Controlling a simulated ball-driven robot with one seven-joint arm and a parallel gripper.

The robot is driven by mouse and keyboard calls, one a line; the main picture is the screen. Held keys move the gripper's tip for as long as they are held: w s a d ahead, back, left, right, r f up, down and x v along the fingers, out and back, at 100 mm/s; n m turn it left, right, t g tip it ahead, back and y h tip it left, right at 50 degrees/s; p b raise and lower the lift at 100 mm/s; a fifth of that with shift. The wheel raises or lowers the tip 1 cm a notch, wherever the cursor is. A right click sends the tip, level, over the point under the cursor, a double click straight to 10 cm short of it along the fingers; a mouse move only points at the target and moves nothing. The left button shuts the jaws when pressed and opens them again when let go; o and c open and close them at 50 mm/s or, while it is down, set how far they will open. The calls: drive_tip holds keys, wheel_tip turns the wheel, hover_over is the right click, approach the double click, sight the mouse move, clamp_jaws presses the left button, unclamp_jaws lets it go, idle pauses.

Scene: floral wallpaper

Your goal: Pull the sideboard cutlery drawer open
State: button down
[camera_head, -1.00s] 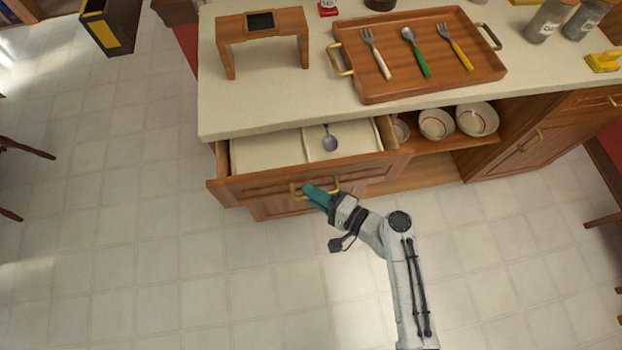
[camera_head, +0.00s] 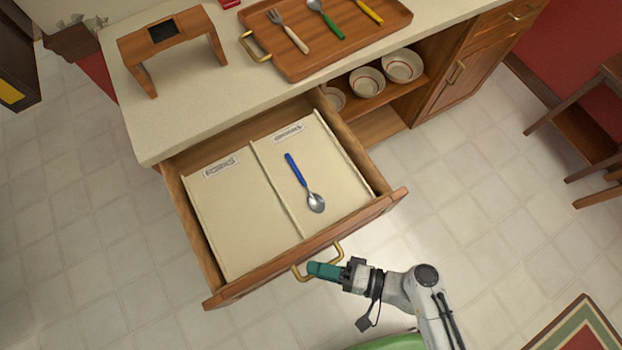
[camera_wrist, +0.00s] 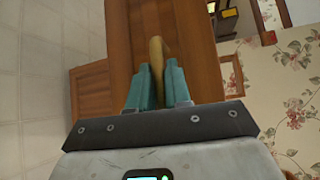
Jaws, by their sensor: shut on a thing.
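The cutlery drawer (camera_head: 240,275) of the sideboard stands far out from the cabinet in the head view. Inside, a divider splits it into two labelled compartments, and a spoon with a blue handle (camera_head: 297,172) lies in the right one. The left compartment is empty. The drawer's brass handle (camera_head: 338,252) is on its front. My gripper (camera_head: 318,270) has teal fingers and is at this handle. In the wrist view my gripper (camera_wrist: 157,88) is shut on the brass handle (camera_wrist: 156,55), which shows between the fingers.
On the countertop (camera_head: 185,112) stand a small wooden stand (camera_head: 133,48) and a wooden tray (camera_head: 350,45) with two forks and a spoon. Bowls (camera_head: 403,65) sit on the open shelf right of the drawer. Tiled floor lies clear left of the drawer. A chair (camera_head: 590,125) stands at right.

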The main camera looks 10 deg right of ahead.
drive_tip(key=shift+s+d, duration=0.2)
drive_tip(key=shift+s, duration=0.5)
drive_tip(key=c, duration=1.2)
unclamp_jaws()
drive_tip(key=shift+d, duration=0.1)
drive_tip(key=b+v, duration=0.2)
drive_tip(key=v, duration=0.8)
drive_tip(key=shift+s+d, duration=0.25)
drive_tip(key=shift+f, duration=0.1)
